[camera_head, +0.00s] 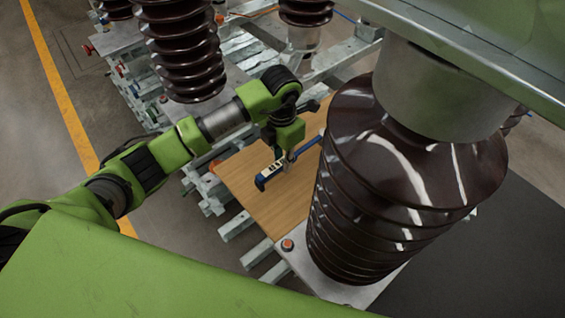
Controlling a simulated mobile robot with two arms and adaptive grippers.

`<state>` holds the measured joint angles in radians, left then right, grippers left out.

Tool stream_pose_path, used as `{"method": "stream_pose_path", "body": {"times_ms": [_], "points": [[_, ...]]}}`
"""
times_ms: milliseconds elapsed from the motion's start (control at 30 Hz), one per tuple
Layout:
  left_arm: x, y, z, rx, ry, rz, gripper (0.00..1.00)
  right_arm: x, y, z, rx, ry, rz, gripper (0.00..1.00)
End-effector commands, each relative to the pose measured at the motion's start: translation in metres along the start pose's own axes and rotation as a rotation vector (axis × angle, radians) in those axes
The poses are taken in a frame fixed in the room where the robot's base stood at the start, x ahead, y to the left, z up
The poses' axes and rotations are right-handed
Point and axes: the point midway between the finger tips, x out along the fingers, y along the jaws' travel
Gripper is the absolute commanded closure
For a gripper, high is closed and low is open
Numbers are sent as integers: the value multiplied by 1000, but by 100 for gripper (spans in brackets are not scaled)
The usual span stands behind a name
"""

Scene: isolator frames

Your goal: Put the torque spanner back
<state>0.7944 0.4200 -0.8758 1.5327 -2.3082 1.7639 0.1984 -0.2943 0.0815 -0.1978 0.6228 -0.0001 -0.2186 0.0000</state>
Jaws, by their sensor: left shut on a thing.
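The torque spanner (270,174) is a blue bar with a pale, dark-marked section near its left end. My left gripper (288,157) is shut on it near its middle, pointing down from the green wrist. The spanner is over the wooden board (248,190), slanting from lower left to upper right. I cannot tell whether it touches the board. My right gripper is not in view.
The large ribbed brown insulator (385,190) stands close to the right of the spanner. Another brown insulator (180,45) stands behind my left arm. Metal frame bars (236,226) stick out left of the board. A yellow floor line (62,95) runs at the left.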

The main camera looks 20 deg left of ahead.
Motion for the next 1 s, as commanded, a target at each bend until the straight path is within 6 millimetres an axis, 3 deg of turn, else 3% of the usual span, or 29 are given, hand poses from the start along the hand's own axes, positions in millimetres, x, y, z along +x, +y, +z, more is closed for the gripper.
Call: {"method": "stream_pose_path", "body": {"times_ms": [200,533,567,600,633,1000], "points": [[20,-2,-1,1,1,-2,100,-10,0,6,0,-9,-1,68],[24,-1,-1,1,0,-1,100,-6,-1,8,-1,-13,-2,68],[26,-1,-2,1,3,-1,80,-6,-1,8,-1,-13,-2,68],[24,-1,-2,1,3,-1,70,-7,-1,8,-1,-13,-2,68],[24,-1,-2,1,3,-1,66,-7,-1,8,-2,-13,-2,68],[22,-1,-2,1,3,-2,66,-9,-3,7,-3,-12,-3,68]]}}
